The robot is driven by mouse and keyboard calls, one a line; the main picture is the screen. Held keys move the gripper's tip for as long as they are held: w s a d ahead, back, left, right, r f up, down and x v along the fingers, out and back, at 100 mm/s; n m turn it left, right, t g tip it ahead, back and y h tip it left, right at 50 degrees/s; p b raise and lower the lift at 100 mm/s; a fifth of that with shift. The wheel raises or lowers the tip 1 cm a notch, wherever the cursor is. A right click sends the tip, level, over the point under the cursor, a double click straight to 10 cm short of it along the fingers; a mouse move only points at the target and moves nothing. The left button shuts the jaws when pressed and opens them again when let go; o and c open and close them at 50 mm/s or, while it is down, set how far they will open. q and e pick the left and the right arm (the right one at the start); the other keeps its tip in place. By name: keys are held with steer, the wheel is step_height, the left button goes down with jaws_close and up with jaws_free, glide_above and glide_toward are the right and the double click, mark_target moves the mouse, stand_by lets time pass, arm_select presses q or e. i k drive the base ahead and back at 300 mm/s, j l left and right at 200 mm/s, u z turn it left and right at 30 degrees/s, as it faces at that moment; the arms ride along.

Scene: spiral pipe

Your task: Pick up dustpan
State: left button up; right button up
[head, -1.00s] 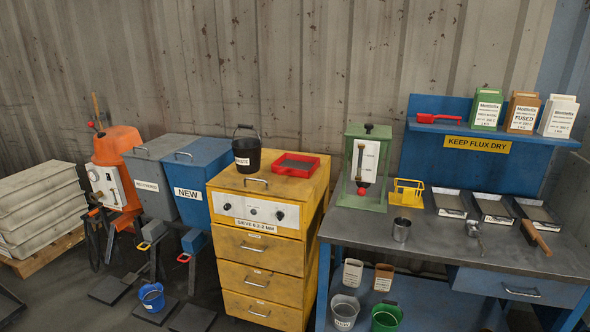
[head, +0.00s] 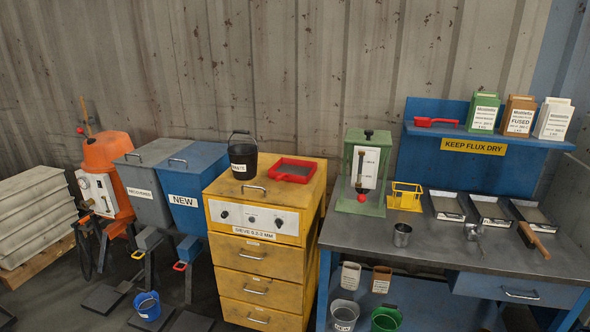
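I cannot pick out a dustpan for certain. A dark object (head: 6,319) is cut off at the bottom left corner on the floor; too little shows to tell what it is. A red scoop (head: 436,122) with a handle lies on the blue shelf at the right. Several shallow metal trays, one of them here (head: 447,205), lie on the blue bench below it, and a wooden-handled tool (head: 532,240) rests by the rightmost tray. Neither of my grippers is in view.
A yellow drawer cabinet (head: 257,258) stands mid-view, carrying a black bucket (head: 243,158) and red-framed sieve (head: 293,170). Grey and blue hoppers (head: 198,192) and an orange machine (head: 106,155) stand left. A blue bucket (head: 147,305) is on the floor. The blue bench (head: 450,252) fills the right.

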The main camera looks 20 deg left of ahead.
mark_target(295, 171)
steer(key=i+j+z, duration=0.1)
steer(key=i+j, duration=0.25)
steer(key=j, duration=0.15)
steer(key=i+j+z, duration=0.15)
steer(key=i+j, duration=0.2)
steer(key=j, duration=0.15)
